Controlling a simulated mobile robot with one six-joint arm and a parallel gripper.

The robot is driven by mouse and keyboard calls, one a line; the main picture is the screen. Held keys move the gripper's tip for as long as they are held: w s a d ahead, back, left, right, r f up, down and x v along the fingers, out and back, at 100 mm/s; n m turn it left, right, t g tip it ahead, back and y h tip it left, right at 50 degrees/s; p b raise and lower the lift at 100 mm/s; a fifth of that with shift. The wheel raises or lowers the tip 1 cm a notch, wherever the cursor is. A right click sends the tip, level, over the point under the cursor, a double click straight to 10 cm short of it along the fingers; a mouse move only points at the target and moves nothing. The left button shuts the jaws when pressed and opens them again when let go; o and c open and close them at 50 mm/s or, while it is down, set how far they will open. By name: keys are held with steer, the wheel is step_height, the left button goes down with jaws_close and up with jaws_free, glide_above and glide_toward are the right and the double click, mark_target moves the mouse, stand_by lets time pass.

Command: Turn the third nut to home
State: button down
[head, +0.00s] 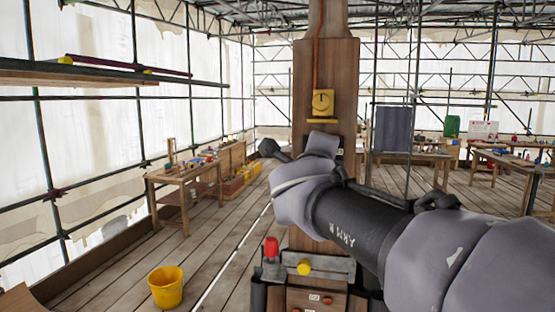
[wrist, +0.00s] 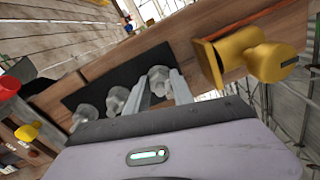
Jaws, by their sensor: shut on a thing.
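In the wrist view, three grey lobed nuts stand in a row on a dark plate (wrist: 98,80) fixed to the wooden post (wrist: 170,48). The end nut (wrist: 160,77), nearest the yellow fitting, sits between the two fingers of my gripper (wrist: 160,84), which is shut on it. The middle nut (wrist: 117,98) and the far-end nut (wrist: 85,115) stand free to the left of the fingers. In the head view, my arm covers the nuts and most of the plate, and my fingertips are hidden. Any marking on the nuts is too small to read.
A yellow fitting (head: 322,103) is on the post above the plate, close to my gripper in the wrist view (wrist: 240,55). A red knob (head: 271,247) and a yellow knob (head: 304,267) are low in front. A yellow bucket (head: 165,287) stands on the plank floor, left. Benches stand farther back.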

steer(key=shift+m, duration=0.7)
steer(key=shift+b, duration=0.3)
steer(key=c, duration=1.1)
jaws_free()
steer(key=v, duration=1.7)
steer(key=shift+s, duration=0.2)
